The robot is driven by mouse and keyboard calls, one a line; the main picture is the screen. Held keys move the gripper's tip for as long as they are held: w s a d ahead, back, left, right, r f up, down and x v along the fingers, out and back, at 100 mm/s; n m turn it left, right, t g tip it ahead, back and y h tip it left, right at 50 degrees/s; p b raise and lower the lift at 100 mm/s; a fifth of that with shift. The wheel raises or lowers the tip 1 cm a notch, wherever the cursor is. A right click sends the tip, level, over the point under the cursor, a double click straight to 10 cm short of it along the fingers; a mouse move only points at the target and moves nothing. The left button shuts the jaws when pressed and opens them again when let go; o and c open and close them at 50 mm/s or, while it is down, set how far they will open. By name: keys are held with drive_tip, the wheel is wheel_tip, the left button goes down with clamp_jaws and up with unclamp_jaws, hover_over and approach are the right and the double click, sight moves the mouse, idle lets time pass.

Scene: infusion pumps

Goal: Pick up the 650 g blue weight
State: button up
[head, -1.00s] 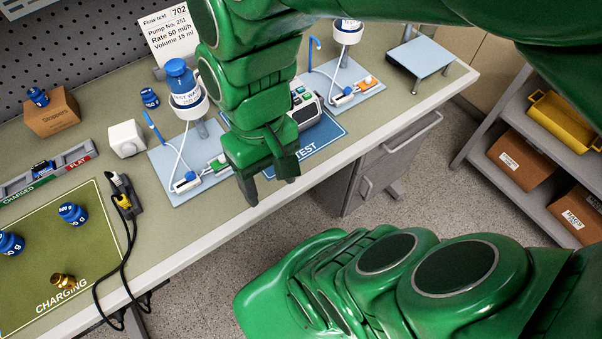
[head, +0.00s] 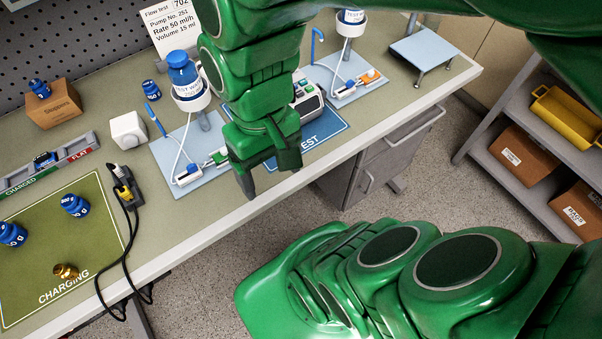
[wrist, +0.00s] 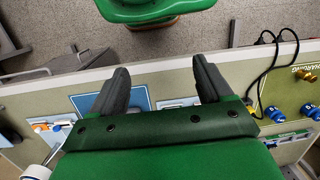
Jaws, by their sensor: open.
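Several blue weights are in the head view. One (head: 75,205) stands on the green charging mat (head: 95,235), and another (head: 12,234) stands at the mat's left. My gripper (head: 268,178) is open and empty over the bench's front edge, right of the charging mat. In the wrist view, two blue weights (wrist: 277,115) (wrist: 308,110) show at the right, apart from my gripper (wrist: 161,75).
A brass weight (head: 66,271) stands on the charging mat. A black cable with a yellow-marked connector (head: 123,192) lies beside the mat. The test bottle (head: 184,76), a white block (head: 128,131), the stoppers box (head: 53,107) and a pump (head: 308,96) crowd the bench.

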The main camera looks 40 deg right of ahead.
drive_tip(key=w+a+n+t+h, duration=0.15)
drive_tip(key=w+n+t, duration=0.6)
drive_tip(key=w, duration=0.95)
drive_tip(key=w+a+r+n+t+y, duration=0.2)
drive_tip(key=w+a+n+t+y, duration=0.1)
drive_tip(key=w+a+n, duration=0.85)
drive_tip(key=n+t+y, duration=0.1)
drive_tip(key=n+y, duration=0.5)
drive_tip(key=n, duration=1.4)
hover_over(12, 233)
drive_tip(key=w+d, duration=0.2)
drive_tip(key=d, duration=1)
wheel_tip(12, 233, down, 13)
drive_tip(key=s+a+f+n, duration=0.1)
drive_tip(key=a+n, duration=0.1)
drive_tip(key=s+a+f+n+g+y, duration=0.1)
drive_tip(key=s+a+f+n, duration=0.1)
drive_tip(key=a, duration=0.1)
drive_tip(key=s+a+f+n+y, duration=0.1)
drive_tip(key=s+a+n, duration=0.1)
drive_tip(key=n, duration=0.1)
drive_tip(key=shift+s+a+f+g+y, duration=0.25)
drive_tip(key=shift+a+f+g, duration=0.05)
drive_tip(key=shift+a+g, duration=0.05)
drive_tip(key=shift+w+a+f, duration=0.25)
drive_tip(key=shift+w+a, duration=0.2)
drive_tip(key=shift+w, duration=0.15)
drive_tip(key=shift+w+a+f, duration=0.1)
drive_tip(key=shift+a+f, duration=0.1)
drive_tip(key=shift+a, duration=0.1)
